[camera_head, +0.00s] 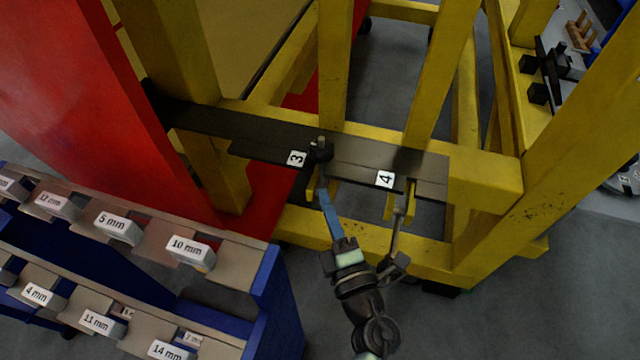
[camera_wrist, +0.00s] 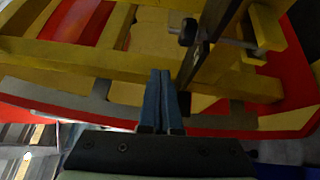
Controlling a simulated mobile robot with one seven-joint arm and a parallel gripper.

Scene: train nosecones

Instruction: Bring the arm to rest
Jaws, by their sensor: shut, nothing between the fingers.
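My gripper (camera_head: 328,205) is in the middle of the head view, in front of the dark shelf plate (camera_head: 340,155) on the yellow frame, close to the label 3 (camera_head: 297,158). Its two blue fingers are pressed together in the wrist view (camera_wrist: 162,80), with nothing between them. A dark knob-like part (camera_head: 320,149) stands at the plate edge just above the fingertips; I cannot tell whether they touch it. The label 4 (camera_head: 385,179) is to the right of my gripper. My arm comes in from the bottom of the head view.
A blue rack (camera_head: 275,300) with labelled size bins, such as 10 mm (camera_head: 190,250), stands at lower left. A red panel (camera_head: 80,90) is at left. Yellow beams (camera_head: 485,178) surround the plate. Open grey floor (camera_head: 520,310) lies at lower right.

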